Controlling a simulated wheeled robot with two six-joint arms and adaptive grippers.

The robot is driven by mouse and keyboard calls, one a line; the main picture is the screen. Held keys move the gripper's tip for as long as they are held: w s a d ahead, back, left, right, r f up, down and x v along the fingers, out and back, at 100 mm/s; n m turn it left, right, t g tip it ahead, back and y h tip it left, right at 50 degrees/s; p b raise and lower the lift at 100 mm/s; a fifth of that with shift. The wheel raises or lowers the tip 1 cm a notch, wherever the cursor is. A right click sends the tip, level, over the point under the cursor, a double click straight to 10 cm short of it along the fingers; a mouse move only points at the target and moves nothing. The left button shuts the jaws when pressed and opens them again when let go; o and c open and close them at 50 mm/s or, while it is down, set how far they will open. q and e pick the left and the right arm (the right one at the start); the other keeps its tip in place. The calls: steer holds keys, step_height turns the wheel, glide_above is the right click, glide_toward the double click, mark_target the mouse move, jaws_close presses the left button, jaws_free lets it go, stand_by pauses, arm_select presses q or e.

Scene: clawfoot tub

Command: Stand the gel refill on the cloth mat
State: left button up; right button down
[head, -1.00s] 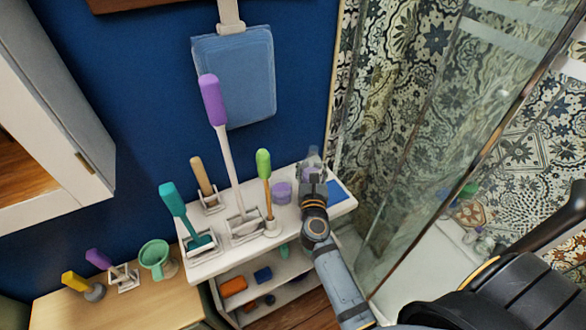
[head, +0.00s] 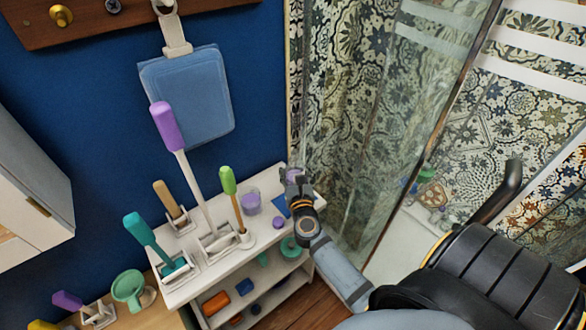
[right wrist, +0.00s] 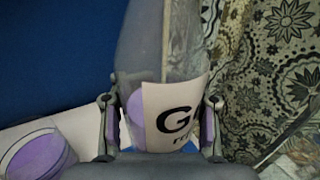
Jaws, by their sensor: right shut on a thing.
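The gel refill (right wrist: 165,105) is a clear pouch-like container with purple contents and a pale label with black letters. My right gripper (right wrist: 160,130) is shut on it, with a finger on each side. In the head view my right gripper (head: 297,187) is over the right end of the white shelf top, and the refill (head: 294,174) is mostly hidden behind it. The blue cloth mat (head: 281,207) lies flat on that end, partly covered by the gripper. I cannot tell how high the refill is above the surface. My left gripper is out of view.
A green-handled brush (head: 228,180), a tall purple-handled brush (head: 166,126) and a teal brush (head: 140,229) are further left. A glass shower panel (head: 400,120) rises to the right.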

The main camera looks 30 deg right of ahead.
steer(key=shift+f+b, duration=1.65)
steer(key=shift+f, duration=0.45)
steer(key=shift+f+b, duration=0.55)
steer(key=shift+f, duration=0.05)
steer(key=c, duration=0.5)
jaws_free()
steer(key=shift+b+v, duration=0.45)
steer(key=shift+v, duration=2.1)
steer(key=shift+b+v, duration=0.55)
steer(key=shift+v, duration=0.85)
steer(key=shift+a, duration=0.1)
